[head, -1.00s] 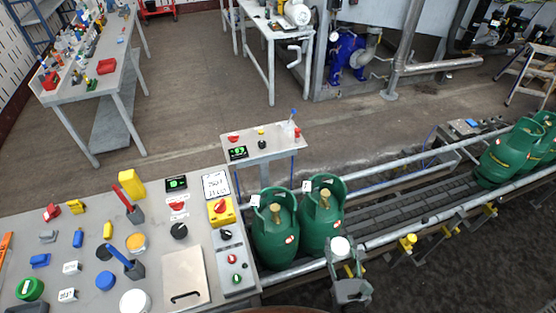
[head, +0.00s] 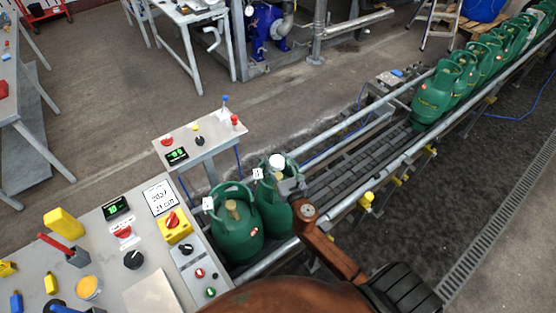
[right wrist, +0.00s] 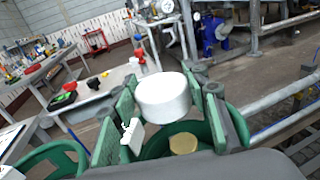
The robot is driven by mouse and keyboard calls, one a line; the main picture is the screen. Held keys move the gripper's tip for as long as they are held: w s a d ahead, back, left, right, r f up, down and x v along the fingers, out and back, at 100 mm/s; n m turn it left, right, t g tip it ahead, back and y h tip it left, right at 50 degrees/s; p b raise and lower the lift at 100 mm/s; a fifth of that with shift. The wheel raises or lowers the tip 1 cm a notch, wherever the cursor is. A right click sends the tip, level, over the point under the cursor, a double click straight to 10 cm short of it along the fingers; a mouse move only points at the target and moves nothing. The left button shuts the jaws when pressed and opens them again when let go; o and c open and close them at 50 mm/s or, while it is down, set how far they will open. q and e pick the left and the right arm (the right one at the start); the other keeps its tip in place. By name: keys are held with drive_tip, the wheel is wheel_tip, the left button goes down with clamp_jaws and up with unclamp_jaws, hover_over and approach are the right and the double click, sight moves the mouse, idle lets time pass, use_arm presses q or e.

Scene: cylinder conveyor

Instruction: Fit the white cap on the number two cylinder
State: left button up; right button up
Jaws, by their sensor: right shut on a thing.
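The white cap (head: 277,161) is held by my right gripper (head: 284,178) above the open top of the right-hand near green cylinder (head: 275,212). In the right wrist view the cap (right wrist: 163,98) is upright. The brass valve (right wrist: 183,144) shows below it, inside the collar, and the cap looks clear of it. A white tag (head: 258,173) is on this cylinder's collar; its number is too small to read. The left-hand near cylinder (head: 236,238) also has a tag (head: 208,204) and a bare brass valve. My left gripper is out of view.
Both cylinders stand on the conveyor (head: 340,175) between metal rails. More green cylinders (head: 437,92) queue at the upper right. A control bench (head: 95,255) with switches is at the lower left. A small panel table (head: 205,145) stands behind the near cylinders.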

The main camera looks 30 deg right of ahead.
drive_tip(key=shift+w+d, duration=0.3)
drive_tip(key=shift+d, duration=0.1)
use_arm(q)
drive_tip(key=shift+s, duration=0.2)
use_arm(e)
drive_tip(key=shift+f, duration=0.1)
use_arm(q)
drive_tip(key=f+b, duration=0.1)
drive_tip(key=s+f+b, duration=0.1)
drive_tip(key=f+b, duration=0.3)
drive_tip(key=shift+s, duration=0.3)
use_arm(e)
hover_over(278, 175)
wheel_tip(278, 175, down, 6)
drive_tip(key=shift+r, duration=0.15)
drive_tip(key=shift+s, duration=0.1)
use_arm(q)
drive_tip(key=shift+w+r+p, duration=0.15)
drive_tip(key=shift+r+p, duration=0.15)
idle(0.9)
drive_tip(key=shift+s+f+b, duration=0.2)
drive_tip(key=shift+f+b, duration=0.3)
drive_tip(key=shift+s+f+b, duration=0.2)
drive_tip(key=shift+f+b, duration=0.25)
use_arm(e)
drive_tip(key=shift+f, duration=0.95)
